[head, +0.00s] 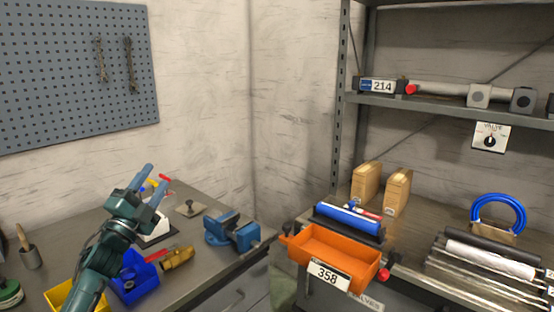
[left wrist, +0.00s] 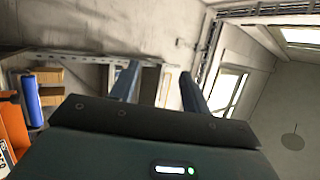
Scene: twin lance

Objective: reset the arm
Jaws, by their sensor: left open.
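My left gripper (head: 151,184) is raised over the left workbench in the head view, its fingers pointing up and to the right. Its two fingers stand apart and nothing is between them. In the left wrist view the two fingers (left wrist: 158,90) also show spread and empty, with wall and a window behind them. My right gripper is in neither view.
The workbench (head: 205,268) holds a blue vise (head: 232,231), blue bin (head: 134,278), yellow bin (head: 62,297) and brass fitting (head: 177,257). An orange tray (head: 335,254) labelled 358 stands right, below a shelf (head: 440,107). A pegboard (head: 75,70) hangs behind.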

